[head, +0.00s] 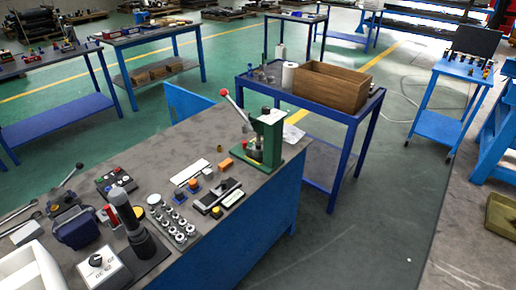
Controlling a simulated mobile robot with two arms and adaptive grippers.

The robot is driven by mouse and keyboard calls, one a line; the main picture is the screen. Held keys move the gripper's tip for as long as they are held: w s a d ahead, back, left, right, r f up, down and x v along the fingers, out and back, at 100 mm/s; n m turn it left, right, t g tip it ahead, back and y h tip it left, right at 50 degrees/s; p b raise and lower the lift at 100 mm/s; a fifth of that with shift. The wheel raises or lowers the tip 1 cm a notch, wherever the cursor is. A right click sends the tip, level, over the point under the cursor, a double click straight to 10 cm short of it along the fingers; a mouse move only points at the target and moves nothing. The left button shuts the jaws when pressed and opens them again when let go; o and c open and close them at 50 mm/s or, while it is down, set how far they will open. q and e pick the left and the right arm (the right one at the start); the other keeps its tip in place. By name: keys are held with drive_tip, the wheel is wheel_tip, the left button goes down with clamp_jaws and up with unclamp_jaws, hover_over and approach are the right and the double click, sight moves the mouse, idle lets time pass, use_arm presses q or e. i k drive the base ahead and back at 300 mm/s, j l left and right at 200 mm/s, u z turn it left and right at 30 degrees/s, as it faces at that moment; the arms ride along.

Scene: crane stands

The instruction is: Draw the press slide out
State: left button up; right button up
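A small green press (272,140) stands upright at the far right corner of the grey-topped workbench (215,120). Its lever runs up to the left and ends in a red knob (224,92). A green base plate lies under the press. A dark and metal part sits low at the front of the column; I cannot tell how far any slide is in or out. Neither of my grippers shows in the head view.
Metal cylinders (172,222), a black upright cylinder (138,235), a control box (116,184) and an orange block (225,164) crowd the bench. Behind the press, a blue table (262,88) carries a wooden crate (331,86). The floor (395,190) at right is clear.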

sight(256, 155)
drive_tip(key=l+u, duration=0.3)
drive_tip(key=u, duration=0.15)
drive_tip(key=l+u, duration=0.7)
drive_tip(key=u, duration=0.2)
